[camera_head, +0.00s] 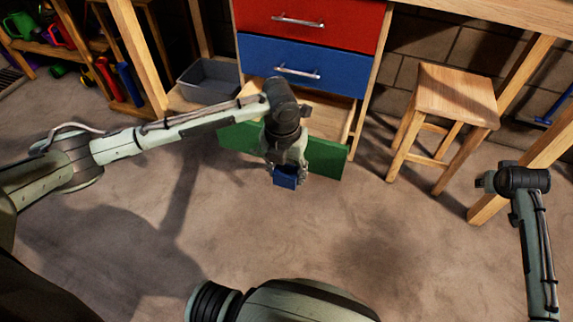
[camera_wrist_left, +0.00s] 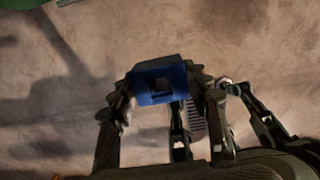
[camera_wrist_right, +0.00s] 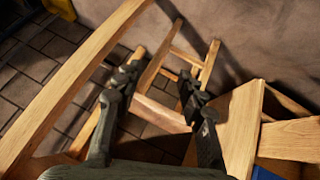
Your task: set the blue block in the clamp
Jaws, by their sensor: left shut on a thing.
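The blue block (camera_head: 285,178) is held by my left gripper (camera_head: 287,168), low in front of the open green drawer. In the left wrist view the block (camera_wrist_left: 178,80) sits between the fingertips, with a dark square opening in its face. Bare floor lies behind it. My right gripper (camera_wrist_right: 157,83) has its fingers apart with nothing between them. In the head view it is at the far right, beside a wooden leg, and its fingers are hard to make out. I cannot make out the clamp in any view.
The green drawer (camera_head: 325,158) stands open below the blue drawer (camera_head: 300,70) and red drawer (camera_head: 345,22). A wooden stool (camera_head: 455,95) stands right of the drawers. A grey bin (camera_head: 210,82) is at left. The floor in front is clear.

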